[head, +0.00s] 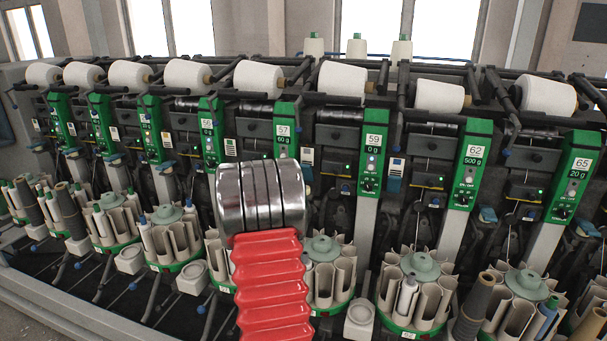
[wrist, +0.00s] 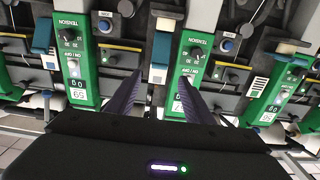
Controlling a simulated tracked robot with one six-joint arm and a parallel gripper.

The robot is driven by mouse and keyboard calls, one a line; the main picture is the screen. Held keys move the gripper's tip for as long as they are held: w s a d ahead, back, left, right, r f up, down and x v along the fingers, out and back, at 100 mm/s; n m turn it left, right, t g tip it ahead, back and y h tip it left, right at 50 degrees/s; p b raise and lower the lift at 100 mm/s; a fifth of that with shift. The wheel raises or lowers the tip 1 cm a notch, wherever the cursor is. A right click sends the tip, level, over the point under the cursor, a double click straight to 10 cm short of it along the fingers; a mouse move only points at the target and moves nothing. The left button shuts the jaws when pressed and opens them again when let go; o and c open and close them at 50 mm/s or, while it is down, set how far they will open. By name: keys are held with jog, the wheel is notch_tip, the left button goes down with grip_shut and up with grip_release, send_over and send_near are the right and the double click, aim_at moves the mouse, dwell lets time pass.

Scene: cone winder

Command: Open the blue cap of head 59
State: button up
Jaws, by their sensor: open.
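Head 59 shows as a green panel (head: 372,150) right of centre in the head view. A blue flap-like cap (head: 397,165) sits just to the right of this panel. In the wrist view, which is upside down, the 59 panel (wrist: 76,75) is at left, with a blue cap (wrist: 42,35) beside it. My gripper (wrist: 160,77) is open and empty. Its dark fingers point at the machine between the 59 and 57 panels, with another blue cap (wrist: 162,40) beyond the tips. In the head view my own arm hides the gripper.
The 57 panel (head: 283,130) and 62 panel (head: 470,165) flank head 59. White cones (head: 342,80) line the top. Below stand bobbin magazines (head: 322,260) with upright tubes, and posts and levers crowd the front. Small round blue knobs also show in the wrist view (wrist: 226,46).

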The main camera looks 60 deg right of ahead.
aim_at(305, 169)
jog(key=shift+d, duration=0.1)
jog(key=shift+w+d, duration=0.35)
jog(key=shift+d, duration=1.9)
jog(key=shift+w+d, duration=0.35)
jog(key=shift+d, duration=1.85)
jog(key=shift+w+d, duration=0.35)
jog(key=shift+d, duration=1.9)
jog(key=shift+r, duration=0.15)
grip_shut()
